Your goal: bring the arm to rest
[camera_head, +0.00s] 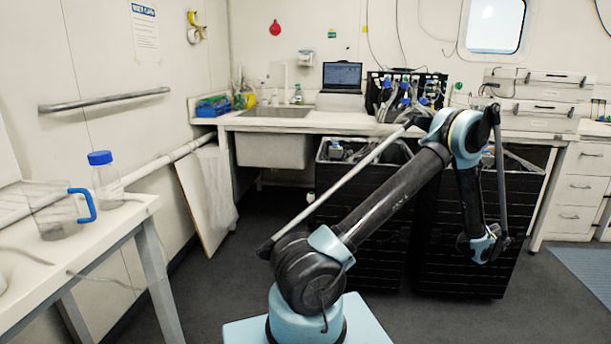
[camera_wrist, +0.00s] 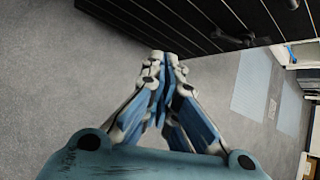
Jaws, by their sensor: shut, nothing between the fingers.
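My arm (camera_head: 400,195) rises from its base in the middle of the head view, bends at the elbow and hangs down on the right. Its end is in front of the black crates, and the fingers cannot be made out there. In the wrist view my gripper (camera_wrist: 165,60) is shut and empty, its fingertips together above grey floor. A black slatted crate side (camera_wrist: 215,22) shows just beyond the fingertips.
A white table (camera_head: 75,245) at the left bears a blue-handled jug (camera_head: 60,212) and a blue-capped bottle (camera_head: 106,182). Black crates (camera_head: 465,240) stand under the back counter (camera_head: 300,122), which holds a laptop (camera_head: 342,76). Grey floor (camera_head: 225,290) is clear at the left of my base.

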